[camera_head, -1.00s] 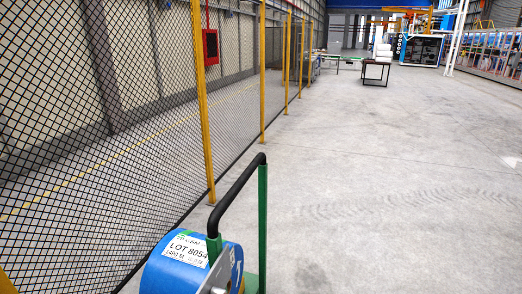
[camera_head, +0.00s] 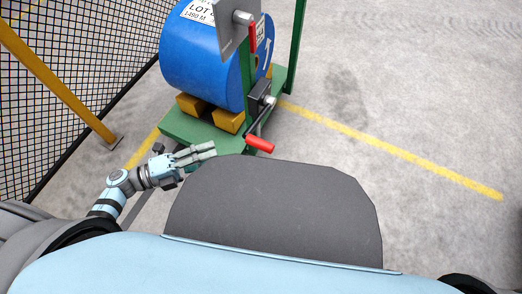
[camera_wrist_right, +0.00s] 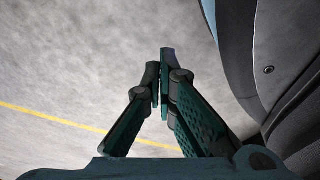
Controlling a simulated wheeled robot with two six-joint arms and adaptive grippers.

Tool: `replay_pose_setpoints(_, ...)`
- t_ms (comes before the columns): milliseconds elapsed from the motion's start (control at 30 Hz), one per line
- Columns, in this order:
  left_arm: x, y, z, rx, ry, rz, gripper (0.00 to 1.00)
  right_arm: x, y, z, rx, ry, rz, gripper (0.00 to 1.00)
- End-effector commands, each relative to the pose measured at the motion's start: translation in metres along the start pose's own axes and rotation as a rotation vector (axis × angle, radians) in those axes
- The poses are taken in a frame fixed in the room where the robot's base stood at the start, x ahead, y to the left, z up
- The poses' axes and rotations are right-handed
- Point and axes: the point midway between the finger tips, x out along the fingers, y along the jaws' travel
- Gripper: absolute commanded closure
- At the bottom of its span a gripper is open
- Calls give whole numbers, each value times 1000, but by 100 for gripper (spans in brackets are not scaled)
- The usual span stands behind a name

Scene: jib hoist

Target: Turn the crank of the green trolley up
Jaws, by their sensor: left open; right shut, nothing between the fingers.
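The green trolley (camera_head: 180,127) stands ahead of me in the head view and carries a blue drum (camera_head: 195,60) on yellow-brown blocks. A crank with a red handle (camera_head: 260,144) hangs from a dark gearbox (camera_head: 261,97) on the trolley's near right side; its grip points down and toward me. My left gripper (camera_head: 211,151) is open and empty, low beside the trolley's near edge and left of the crank handle, apart from it. My right gripper (camera_wrist_right: 161,76) is shut and empty above bare floor in the right wrist view; the head view does not show it.
A grey plate (camera_head: 236,30) and a second red part (camera_head: 252,36) sit above the crank. A mesh fence (camera_head: 70,60) with a yellow post (camera_head: 55,85) runs along the left. A yellow floor line (camera_head: 400,152) crosses open concrete on the right.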

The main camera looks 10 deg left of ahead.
Motion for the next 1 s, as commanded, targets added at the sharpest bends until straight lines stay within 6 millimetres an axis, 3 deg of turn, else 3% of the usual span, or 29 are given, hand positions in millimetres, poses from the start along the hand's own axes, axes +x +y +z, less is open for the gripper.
replay_pose_setpoints(167, 18, -5, -11, 32, 45, -19, 57, -2, 0, 0, 4, -3, -1, 100)
replay_pose_setpoints(400, 83, -6, -13, 28, 39, -21, 57, 2, -3, -6, 12, 9, -5, 100)
replay_pose_setpoints(600, 126, -6, -14, 26, 38, -20, 57, 5, -6, -13, 22, 23, -10, 100)
replay_pose_setpoints(800, 144, -7, -15, 24, 38, -17, 57, 6, -7, -16, 26, 28, -12, 100)
replay_pose_setpoints(1000, 144, -7, -15, 24, 38, -16, 57, 5, -7, -15, 26, 28, -12, 100)
